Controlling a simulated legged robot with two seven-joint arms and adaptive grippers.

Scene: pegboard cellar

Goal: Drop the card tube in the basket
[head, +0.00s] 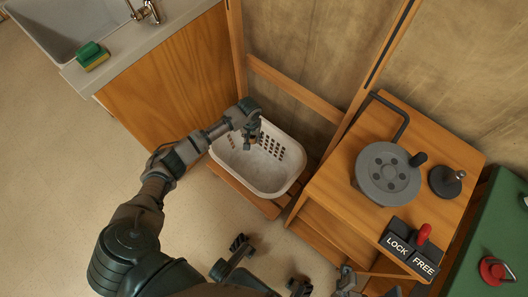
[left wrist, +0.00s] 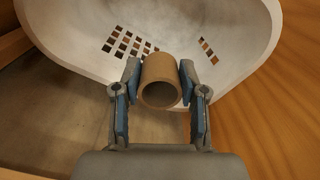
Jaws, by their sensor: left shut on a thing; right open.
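The white basket (head: 262,178) with slotted holes stands on a low wooden stand in the middle of the head view. It also fills the upper part of the left wrist view (left wrist: 205,22). My left gripper (head: 249,142) is over the far part of the basket's opening. In the left wrist view, its two blue-padded fingers (left wrist: 160,92) are shut on the brown card tube (left wrist: 160,68), whose open end faces the camera. The tube is mostly hidden by the gripper in the head view. My right gripper (head: 368,287) is open and empty at the bottom edge.
A wooden cabinet (head: 170,78) with a sink and a green sponge (head: 92,56) stands left of the basket. A wooden bench (head: 340,190) with a grey crank wheel (head: 388,172) and a LOCK/FREE lever (head: 421,236) stands right. Wooden posts rise behind.

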